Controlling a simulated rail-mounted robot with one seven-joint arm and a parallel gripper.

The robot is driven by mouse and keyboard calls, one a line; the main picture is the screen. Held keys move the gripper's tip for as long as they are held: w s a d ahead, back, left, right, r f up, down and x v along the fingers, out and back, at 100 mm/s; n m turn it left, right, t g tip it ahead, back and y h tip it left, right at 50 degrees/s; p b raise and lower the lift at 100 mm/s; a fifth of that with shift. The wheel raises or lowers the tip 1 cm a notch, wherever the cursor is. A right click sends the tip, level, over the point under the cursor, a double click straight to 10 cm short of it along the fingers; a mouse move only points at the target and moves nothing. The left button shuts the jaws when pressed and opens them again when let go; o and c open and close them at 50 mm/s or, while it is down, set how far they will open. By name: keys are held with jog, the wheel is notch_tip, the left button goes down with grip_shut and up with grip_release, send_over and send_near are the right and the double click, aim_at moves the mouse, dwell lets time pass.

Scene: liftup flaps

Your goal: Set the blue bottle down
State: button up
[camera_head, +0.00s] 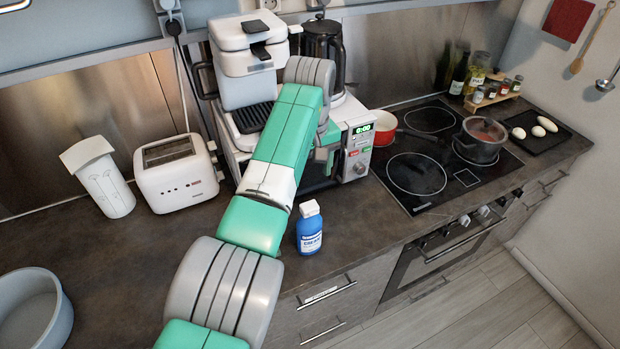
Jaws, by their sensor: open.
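The blue bottle (309,236) with a white cap stands upright on the dark countertop (362,218), near its front edge and just right of my arm. My gripper (327,166) is behind my forearm, in front of the microwave and above and beyond the bottle. It is apart from the bottle and open, with nothing seen in it. My forearm hides part of the gripper, so its fingertips show poorly.
The microwave (359,150) stands behind the bottle, with a coffee machine on top. A toaster (177,174) and white container (104,184) are left, a grey bowl (35,312) front left. The stove with a pot (479,141) is right. Counter right of the bottle is clear.

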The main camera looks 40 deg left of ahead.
dwell(0.3)
jog(key=w+d+r+m+t+y, duration=0.25)
jog(key=w+d+m+t, duration=0.2)
jog(key=w+d, duration=0.5)
jog(key=w+d+r+m+t+h, duration=0.15)
jog(key=d+r+m+t, duration=0.35)
jog(key=d+r+t, duration=0.8)
jog(key=s+d+r+m+t, duration=0.1)
jog(key=s+d+r+t, duration=0.1)
jog(key=s+d+r, duration=0.3)
jog(key=s+d+r+m+t, duration=0.2)
jog(key=s+d+r, duration=0.3)
jog(key=s+r, duration=0.3)
jog(key=s+d+r+m+t+h, duration=0.1)
jog(key=s+d+r+t, duration=0.2)
jog(key=s, duration=0.9)
notch_tip(320, 180, up, 3)
jog(key=shift+s+d+r, duration=0.15)
jog(key=shift+d+r, duration=0.05)
jog(key=shift+d, duration=0.9)
jog(key=shift+o, duration=0.8)
jog(key=shift+m+t, duration=0.25)
